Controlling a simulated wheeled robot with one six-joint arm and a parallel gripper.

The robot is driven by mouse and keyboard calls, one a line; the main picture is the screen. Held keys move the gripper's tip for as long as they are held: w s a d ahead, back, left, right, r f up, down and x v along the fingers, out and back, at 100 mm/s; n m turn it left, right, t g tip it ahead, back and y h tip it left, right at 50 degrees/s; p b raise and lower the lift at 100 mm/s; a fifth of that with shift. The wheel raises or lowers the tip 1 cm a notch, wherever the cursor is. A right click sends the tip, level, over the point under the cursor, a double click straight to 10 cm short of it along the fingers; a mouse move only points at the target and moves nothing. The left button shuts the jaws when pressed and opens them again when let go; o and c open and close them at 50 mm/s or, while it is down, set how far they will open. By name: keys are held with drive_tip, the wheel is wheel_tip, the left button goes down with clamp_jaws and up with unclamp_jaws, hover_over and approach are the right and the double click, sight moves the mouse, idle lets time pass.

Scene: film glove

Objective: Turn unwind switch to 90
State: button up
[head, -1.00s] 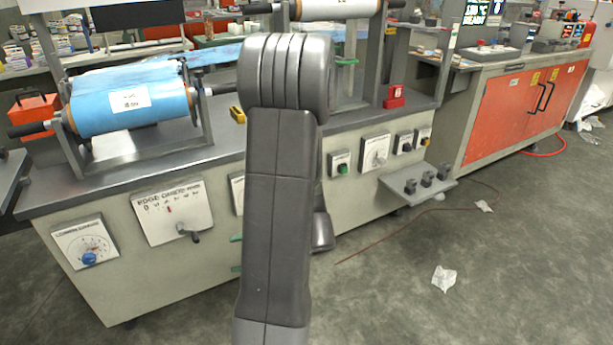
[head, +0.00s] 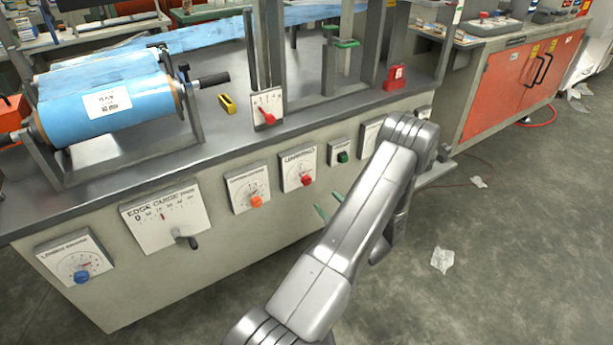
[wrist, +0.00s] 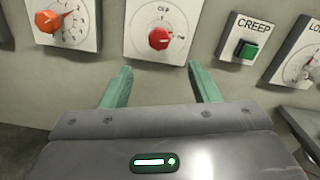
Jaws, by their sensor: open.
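The unwind switch (head: 298,168) is a white plate with a red knob (head: 307,181) on the bench's front face, its label apparently reading UNWIND. In the wrist view the same red knob (wrist: 158,38) sits just beyond the fingertips, roughly centred between them. The small scale print around it is too blurred to read surely. My gripper (head: 328,204) has two green fingers, spread apart and empty, below and right of the knob in the head view. In the wrist view my gripper (wrist: 160,68) points at the panel, its tips apart from the knob.
An orange-knob dial (wrist: 48,20) is left of the switch, and a green CREEP button (wrist: 246,49) is right of it. Farther left are the edge guide plate (head: 165,216) with a dark lever and a blue-knob dial (head: 77,258). Open floor (head: 520,260) lies right.

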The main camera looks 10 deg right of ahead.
sight(308, 182)
drive_tip(key=b+x, duration=0.1)
drive_tip(key=x, duration=1.2)
drive_tip(key=shift+w+a, duration=0.1)
drive_tip(key=shift+w, duration=0.15)
